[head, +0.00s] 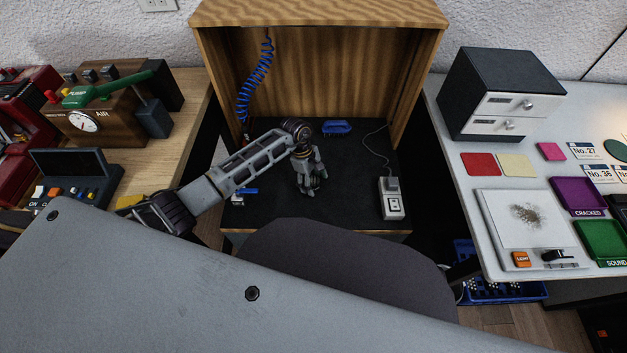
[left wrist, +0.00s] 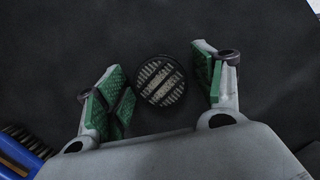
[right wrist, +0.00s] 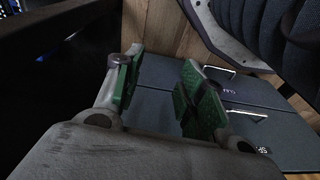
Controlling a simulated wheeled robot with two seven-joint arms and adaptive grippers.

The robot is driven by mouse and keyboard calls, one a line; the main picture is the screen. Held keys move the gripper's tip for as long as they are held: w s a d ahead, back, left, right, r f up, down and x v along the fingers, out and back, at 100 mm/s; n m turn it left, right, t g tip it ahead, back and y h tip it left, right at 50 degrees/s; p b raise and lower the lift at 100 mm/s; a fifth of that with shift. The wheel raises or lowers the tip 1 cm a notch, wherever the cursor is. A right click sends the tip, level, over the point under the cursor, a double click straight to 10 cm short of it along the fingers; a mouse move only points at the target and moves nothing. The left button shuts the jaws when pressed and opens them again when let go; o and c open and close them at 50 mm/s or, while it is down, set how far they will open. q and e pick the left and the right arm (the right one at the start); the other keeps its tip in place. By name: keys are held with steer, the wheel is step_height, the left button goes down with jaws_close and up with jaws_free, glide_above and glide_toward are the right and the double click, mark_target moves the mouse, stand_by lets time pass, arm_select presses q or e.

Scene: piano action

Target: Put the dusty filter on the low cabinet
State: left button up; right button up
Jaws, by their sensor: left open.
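The filter (left wrist: 160,80), a small round dark-rimmed disc with pale dusty pleats, lies on the dark bench mat. My left gripper (head: 313,188) points down over the mat inside the wooden booth. In the left wrist view its open fingers (left wrist: 161,72) stand on either side of the filter, with gaps on both sides. In the head view the filter is hidden by the gripper. My right gripper (right wrist: 162,75) is open and empty. Beyond it, grey fronts (right wrist: 255,120) with handles and partly readable labels show low down; I cannot tell whether these are the low cabinet.
The wooden booth (head: 312,15) has side walls, a hanging blue coiled hose (head: 254,82) and a power socket block (head: 391,200). A blue-handled brush (left wrist: 22,150) lies near the left gripper. A small drawer unit (head: 503,90) and trays (head: 578,196) stand on the right table.

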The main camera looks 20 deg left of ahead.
arm_select(q)
steer(key=shift+r, duration=0.1)
steer(key=p+v, duration=0.2)
steer(key=v, duration=1)
arm_select(e)
step_height(320, 180, down, 6)
steer(key=d, duration=0.1)
steer(key=shift+s+d, duration=0.2)
steer(key=shift+s, duration=0.15)
steer(key=shift+w+r, duration=0.1)
steer(key=shift+w, duration=0.15)
